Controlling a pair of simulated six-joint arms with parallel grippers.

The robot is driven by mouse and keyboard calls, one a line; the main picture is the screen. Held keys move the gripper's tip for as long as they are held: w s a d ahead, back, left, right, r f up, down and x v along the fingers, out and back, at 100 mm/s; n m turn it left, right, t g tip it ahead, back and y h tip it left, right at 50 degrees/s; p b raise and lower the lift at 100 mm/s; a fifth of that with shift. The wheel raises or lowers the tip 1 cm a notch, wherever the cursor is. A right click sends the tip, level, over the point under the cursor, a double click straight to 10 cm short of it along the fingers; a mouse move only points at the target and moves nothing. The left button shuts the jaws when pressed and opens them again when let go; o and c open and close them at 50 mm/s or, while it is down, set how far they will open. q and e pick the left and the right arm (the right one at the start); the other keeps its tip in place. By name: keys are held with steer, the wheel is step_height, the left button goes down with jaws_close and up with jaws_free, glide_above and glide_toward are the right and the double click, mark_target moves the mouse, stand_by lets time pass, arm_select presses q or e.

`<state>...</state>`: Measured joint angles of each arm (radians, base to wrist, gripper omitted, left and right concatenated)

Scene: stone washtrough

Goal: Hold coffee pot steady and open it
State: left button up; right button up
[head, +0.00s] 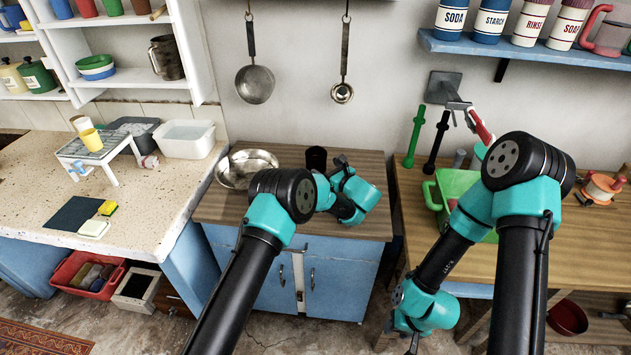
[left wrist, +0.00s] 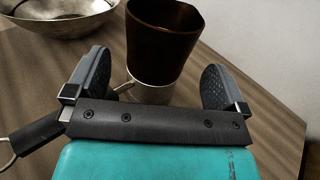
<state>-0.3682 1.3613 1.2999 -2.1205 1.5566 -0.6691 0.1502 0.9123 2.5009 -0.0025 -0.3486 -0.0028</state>
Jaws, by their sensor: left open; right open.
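The coffee pot, a dark brown upper part on a shiny metal base (left wrist: 165,40), stands upright on the wooden counter in the left wrist view. In the head view its dark top (head: 316,158) shows just left of my left gripper (head: 340,163). In the left wrist view my left gripper (left wrist: 155,82) is open, its two padded fingers apart on either side of the pot's near side, not closed on it. A lid is not clearly visible. My right gripper (head: 412,343) is low at the bottom edge of the head view, largely cut off, away from the pot.
A metal bowl (head: 246,168) stands on the counter left of the pot. A green bin (head: 452,190) and a wall tap (head: 470,115) are to the right. A ladle and strainer hang on the wall behind.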

arm_select(q)
steer(key=shift+x, duration=2.55)
steer(key=shift+f, duration=0.15)
steer(key=shift+c, duration=0.3)
steer(key=c, duration=1.3)
steer(key=shift+r, duration=1.95)
steer(key=s, duration=1)
steer(key=s+r, duration=0.1)
steer(key=s, duration=0.5)
steer(key=shift+r, duration=0.1)
